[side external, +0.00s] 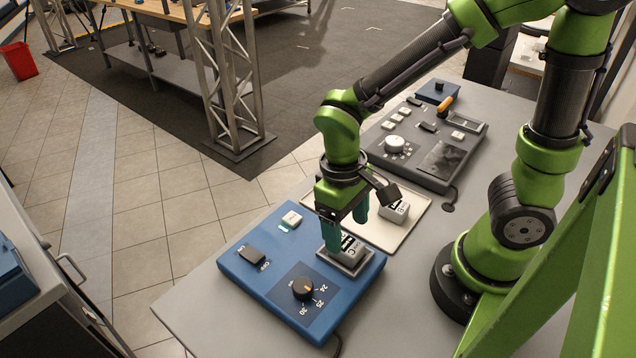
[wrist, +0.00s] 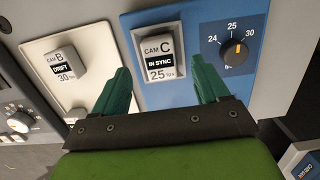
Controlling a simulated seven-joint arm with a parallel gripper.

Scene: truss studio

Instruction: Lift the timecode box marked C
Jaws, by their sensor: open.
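The timecode box marked C (wrist: 162,58) reads "CAM C", "IN SYNC" and "25 fps" in the wrist view. It sits in a grey-framed seat on the blue panel (side external: 238,272); in the side view the box (side external: 350,248) is partly covered by a finger. My gripper (side external: 346,232) is above it, with green fingers apart. In the wrist view my gripper (wrist: 160,88) has one finger on either side of the box, with space between. Whether either finger touches the box cannot be told.
A box marked B (side external: 395,211) stands on a pale tray (side external: 412,228) just beyond the blue panel. The blue panel carries a dial (side external: 303,288), an on/off rocker (side external: 252,255) and a small white button (side external: 292,219). A dark console (side external: 425,150) lies farther back.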

